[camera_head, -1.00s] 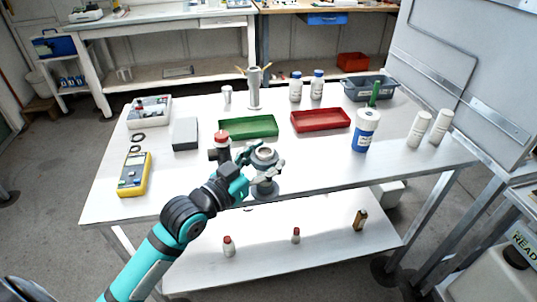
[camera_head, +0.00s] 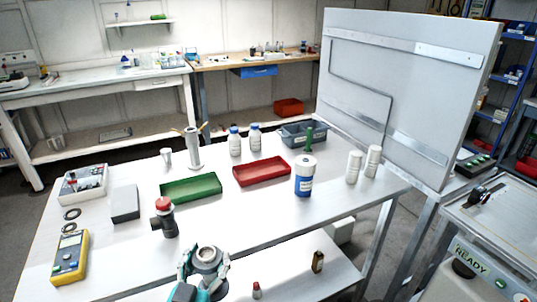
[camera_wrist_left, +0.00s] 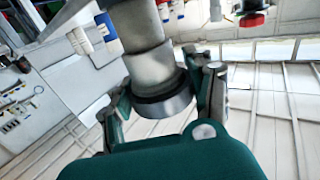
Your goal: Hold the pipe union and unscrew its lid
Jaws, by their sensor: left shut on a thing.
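The pipe union (camera_head: 207,256) is a grey metal piece with a wide round top and a darker centre, low in the head view. My left gripper (camera_head: 204,273) is shut on it, with fingers on both sides, at the table's front edge in the picture. The left wrist view shows the grey body of the pipe union (camera_wrist_left: 151,68) between the fingers of my left gripper (camera_wrist_left: 165,98), with a dark band at its near end. I cannot tell which part is its lid. My right gripper is not in view.
A dark fitting with a red cap (camera_head: 164,216) stands on the white table (camera_head: 255,215) behind the union. Green (camera_head: 190,188) and red (camera_head: 262,172) trays lie farther back. A blue-and-white container (camera_head: 305,177) stands right of them. A yellow meter (camera_head: 70,257) lies at left.

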